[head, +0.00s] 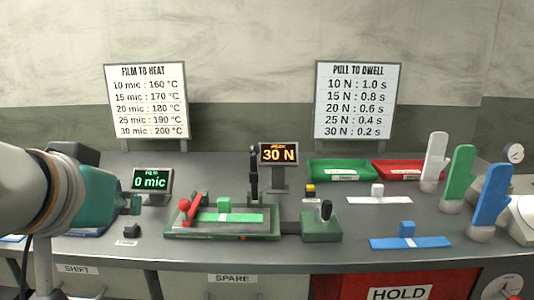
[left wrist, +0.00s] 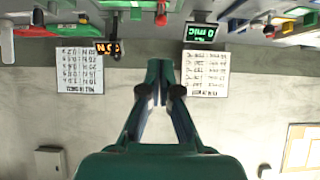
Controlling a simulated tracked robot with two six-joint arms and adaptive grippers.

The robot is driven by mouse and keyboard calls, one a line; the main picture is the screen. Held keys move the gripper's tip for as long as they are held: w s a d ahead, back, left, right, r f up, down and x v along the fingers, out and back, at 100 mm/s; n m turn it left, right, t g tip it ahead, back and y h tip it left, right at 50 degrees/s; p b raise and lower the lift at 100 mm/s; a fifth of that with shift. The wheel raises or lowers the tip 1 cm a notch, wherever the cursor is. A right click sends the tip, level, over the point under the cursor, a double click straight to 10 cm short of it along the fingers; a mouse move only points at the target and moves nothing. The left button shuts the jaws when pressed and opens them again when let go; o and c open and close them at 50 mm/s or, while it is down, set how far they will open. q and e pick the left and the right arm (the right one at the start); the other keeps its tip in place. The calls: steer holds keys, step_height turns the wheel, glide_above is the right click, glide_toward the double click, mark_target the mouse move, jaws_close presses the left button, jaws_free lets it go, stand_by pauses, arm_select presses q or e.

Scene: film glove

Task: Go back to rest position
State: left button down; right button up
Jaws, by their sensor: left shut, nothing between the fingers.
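My left gripper (head: 134,204) reaches in from the left in the head view, above the left part of the bench and apart from the things there. In the left wrist view its fingers (left wrist: 161,88) are together with nothing between them. That view shows the room upside down. My right gripper is in neither view. A green press-like fixture (head: 222,237) with a red knob and a green strip stands right of the left gripper.
The grey bench (head: 340,240) carries a "0 mic" display (head: 151,181), a "30 N" display (head: 279,155), a green tray (head: 340,171) and a red tray (head: 395,170). White, green (head: 459,175) and blue (head: 490,200) upright hand-like forms stand at right. Two chart boards stand behind.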

arm_select(q)
steer(key=w+a+f+n+g+y, duration=0.1)
steer(key=w+a+f+g+y, duration=0.2)
steer(key=f, duration=0.8)
steer(key=w+a+f+g, duration=0.1)
steer(key=w+f+g, duration=0.25)
steer(key=f, duration=0.85)
step_height(320, 180, down, 19)
steer(key=s+g+h, duration=0.1)
steer(key=s+g, duration=0.1)
steer(key=g, duration=0.2)
steer(key=s+d+f+n+g+h, duration=0.1)
steer(key=s+d+f+g+h, duration=0.3)
steer(key=s+f, duration=0.7)
steer(key=s+d+f+n+t+h, duration=0.1)
steer(key=s+d+f+h, duration=0.1)
steer(key=s+d+f, duration=0.7)
steer(key=w+a+f+t, duration=0.3)
steer(key=w+a+f, duration=0.1)
step_height(320, 180, up, 18)
steer(key=p, duration=1.8)
steer(key=shift+s+m, duration=0.25)
steer(key=shift+m, duration=0.05)
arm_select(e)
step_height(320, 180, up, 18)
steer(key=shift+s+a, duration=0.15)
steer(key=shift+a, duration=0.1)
